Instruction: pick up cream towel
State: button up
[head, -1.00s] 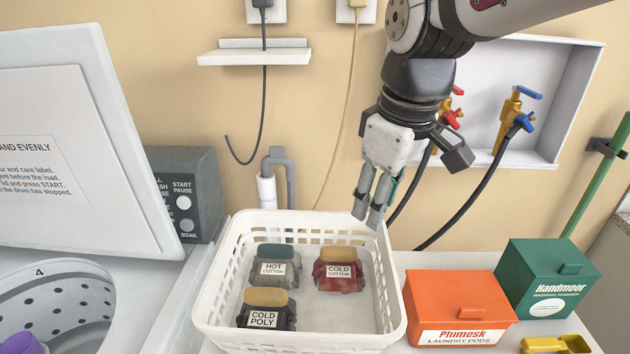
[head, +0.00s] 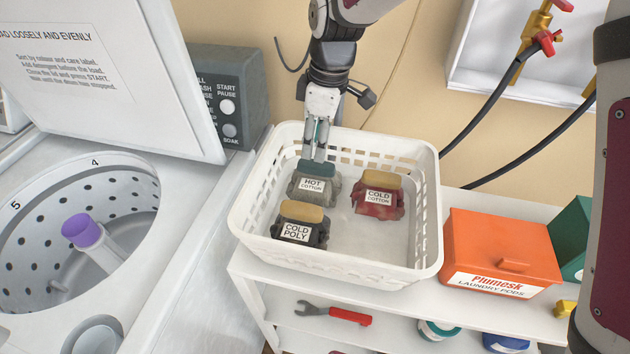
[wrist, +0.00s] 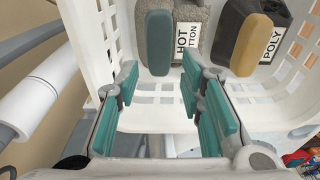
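No plainly cream towel stands out. The white basket (head: 345,262) holds three labelled cloth bundles. The palest is the grey HOT COTTON bundle (head: 303,190), with a teal block on top, at the back left. The red COLD COTTON bundle (head: 378,203) lies to its right. The dark COLD POLY bundle (head: 301,240) lies in front, tan block on top. My gripper (head: 319,150) is at the basket's back wall, just behind the HOT COTTON bundle. In the wrist view my gripper (wrist: 160,85) is open with nothing between its pads; the teal block (wrist: 159,43) lies ahead of the gap.
An open washer drum (head: 120,215) with a purple-topped post is at left. An orange pods box (head: 500,245) stands right of the basket. A red-handled wrench (head: 335,313) lies on the shelf below. Hoses and valves (head: 545,40) are on the wall behind.

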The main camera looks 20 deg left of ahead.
aim_at(316, 165)
jog(key=shift+a+f+p, duration=0.15)
jog(key=shift+f+p, duration=0.2)
jog(key=shift+f, duration=3.25)
grip_shut()
